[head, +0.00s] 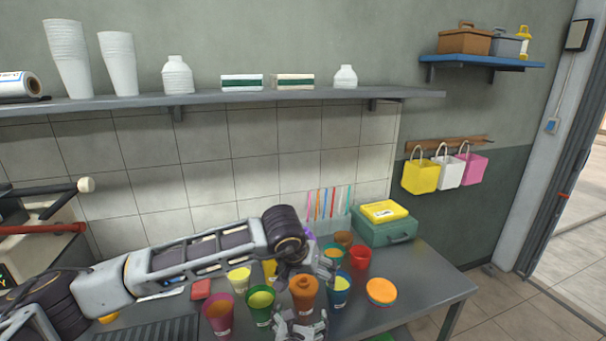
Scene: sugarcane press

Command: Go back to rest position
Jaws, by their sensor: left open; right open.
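My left arm reaches in from the left across the counter. My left gripper (322,266) is open over the group of coloured cups, and I see nothing held in it. My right gripper (301,322) shows at the bottom edge, lower than the left one. It is open, in front of an orange cup (304,296), and seems empty. Whether either gripper touches a cup, I cannot tell. The wrist of my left arm hides part of the cups behind it.
The grey counter (425,290) holds a maroon cup (218,314), a green cup (261,308), a blue cup (339,292), a red cup (360,258) and an orange-topped container (381,291). A green case (385,231) stands at the back. A wall shelf (210,100) runs above.

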